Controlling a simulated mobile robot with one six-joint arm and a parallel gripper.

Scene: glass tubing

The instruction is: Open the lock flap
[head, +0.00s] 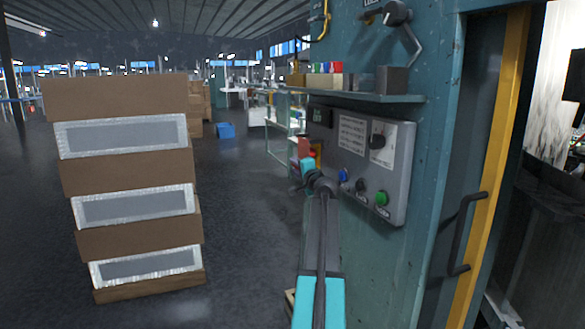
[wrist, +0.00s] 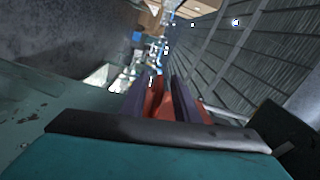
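A red part with yellow beside it (head: 304,148) sits at the left side of the grey control box; it appears to be the lock flap, but its shape is partly hidden. My gripper (head: 296,184) is at the end of my arm, just below and in front of this red part. In the wrist view my two dark fingers (wrist: 162,98) stand apart, and a red surface (wrist: 160,106) shows between them. A little red also shows right of the right finger. I cannot tell whether the fingers touch it.
The grey control box (head: 400,185) has a black knob (head: 383,141) and several buttons. A shelf (head: 350,96) with small blocks juts out above it. A door handle (head: 463,235) is at right. Stacked cartons (head: 125,174) stand left; the floor between is clear.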

